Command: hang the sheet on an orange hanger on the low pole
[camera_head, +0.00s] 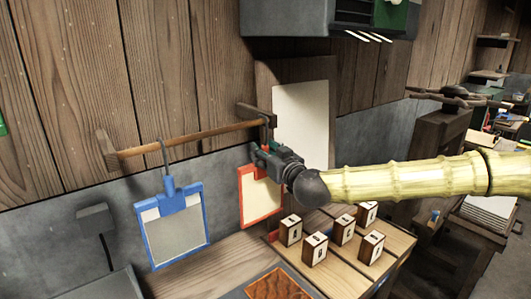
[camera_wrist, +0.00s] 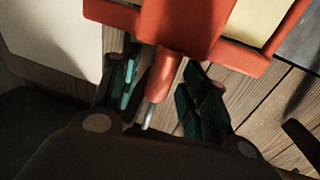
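The orange hanger (camera_head: 245,205) carries a pale yellow sheet (camera_head: 263,200) and hangs upright below the right end of the low wooden pole (camera_head: 190,138). My gripper (camera_head: 265,155) is at its top, by the pole end. In the wrist view the hanger's orange stem (camera_wrist: 165,72) lies between my gripper's two green fingers (camera_wrist: 158,95), with narrow gaps showing on both sides, so the fingers look open around it. A grey metal hook piece (camera_wrist: 149,116) shows at the stem's end.
A blue hanger (camera_head: 181,197) with a grey sheet hangs on the pole to the left. Several small marked wooden blocks (camera_head: 315,250) stand on the bench below right. A pale board (camera_head: 300,125) is on the wall behind my gripper. A dark cabinet (camera_head: 285,18) is above.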

